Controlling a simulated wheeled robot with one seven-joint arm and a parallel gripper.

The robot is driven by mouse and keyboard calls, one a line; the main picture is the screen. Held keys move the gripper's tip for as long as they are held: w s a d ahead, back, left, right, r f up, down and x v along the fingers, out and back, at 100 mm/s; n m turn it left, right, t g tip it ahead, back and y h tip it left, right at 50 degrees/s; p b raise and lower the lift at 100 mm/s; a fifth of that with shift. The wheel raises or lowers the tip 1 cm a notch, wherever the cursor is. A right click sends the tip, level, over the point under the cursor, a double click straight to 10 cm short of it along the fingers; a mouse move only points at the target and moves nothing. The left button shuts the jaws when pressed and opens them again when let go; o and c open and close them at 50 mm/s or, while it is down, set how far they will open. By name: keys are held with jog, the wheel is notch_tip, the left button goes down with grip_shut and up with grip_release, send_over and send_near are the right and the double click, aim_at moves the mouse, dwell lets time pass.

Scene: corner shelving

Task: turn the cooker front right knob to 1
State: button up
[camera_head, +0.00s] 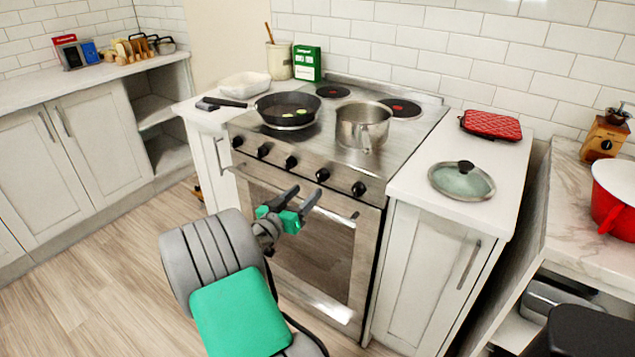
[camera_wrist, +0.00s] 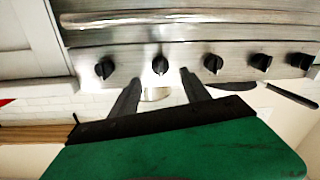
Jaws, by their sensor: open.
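The steel cooker (camera_head: 300,286) has a row of several black knobs on its front panel. The rightmost knob (camera_head: 358,189) sits at the panel's right end; the wrist view is upside down, so this knob (camera_wrist: 105,69) is leftmost there. The second knob from the right (camera_head: 322,175) also shows in the wrist view (camera_wrist: 160,65). My gripper (camera_head: 303,197) is open and empty, in front of the oven door and below the knobs. In the wrist view, my gripper's fingertips (camera_wrist: 160,80) lie either side of the second knob's line, apart from it. Knob markings are unreadable.
The oven handle (camera_head: 335,211) runs across the door below the knobs. A frying pan (camera_head: 287,107) and a steel pot (camera_head: 362,125) stand on the hob. A glass lid (camera_head: 461,181) and a red pot holder (camera_head: 490,125) lie on the right counter. Floor at left is clear.

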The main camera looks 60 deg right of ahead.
aim_at(319, 180)
jog(key=d, duration=0.7)
jog(key=shift+s+d, duration=0.15)
jog(key=shift+s, duration=0.2)
jog(key=shift+c, duration=0.5)
grip_shut()
